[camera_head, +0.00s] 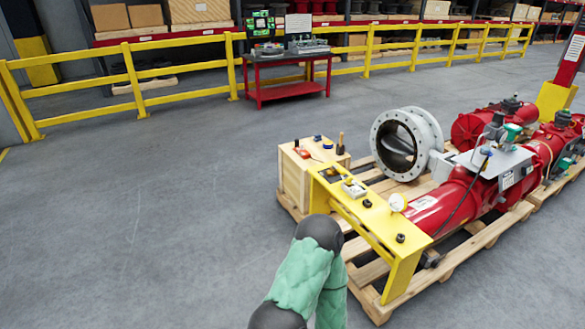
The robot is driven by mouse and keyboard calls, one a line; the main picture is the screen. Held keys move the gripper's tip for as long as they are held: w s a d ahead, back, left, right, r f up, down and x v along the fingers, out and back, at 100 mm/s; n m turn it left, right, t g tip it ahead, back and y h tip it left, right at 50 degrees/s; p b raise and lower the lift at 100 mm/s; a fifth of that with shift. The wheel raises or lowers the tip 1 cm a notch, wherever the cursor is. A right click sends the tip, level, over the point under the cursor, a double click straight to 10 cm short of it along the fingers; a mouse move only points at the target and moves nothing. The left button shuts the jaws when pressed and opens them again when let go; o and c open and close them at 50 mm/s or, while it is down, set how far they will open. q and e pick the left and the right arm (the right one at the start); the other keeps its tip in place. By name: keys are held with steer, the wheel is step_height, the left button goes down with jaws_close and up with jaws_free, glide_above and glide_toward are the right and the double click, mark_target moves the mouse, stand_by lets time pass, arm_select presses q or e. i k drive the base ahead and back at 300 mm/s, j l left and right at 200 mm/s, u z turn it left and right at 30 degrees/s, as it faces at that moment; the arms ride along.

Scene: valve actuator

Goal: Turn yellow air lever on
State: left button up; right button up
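The valve actuator is a long red cylinder (450,203) lying on a wooden pallet at the right. A yellow bracket (400,262) stands across its near end, carrying a small pale fitting (354,188), dark knobs and a round white gauge (397,202). I cannot make out which small part is the yellow air lever; it is too small or hidden. A bent arm of mine with green covering rises from the bottom edge, its dark joint just left of the bracket in the picture. Neither gripper is in view.
A wooden box (293,183) with small tools on top stands beside the bracket. A grey flanged valve body (421,117) sits behind on the pallet (449,266). A red workbench (285,91) and yellow railing (188,92) are farther back. The floor at left is clear.

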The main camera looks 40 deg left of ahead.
mark_target(339, 170)
steer(key=u, duration=1.15)
steer(key=i+j, duration=0.2)
steer(key=i, duration=0.3)
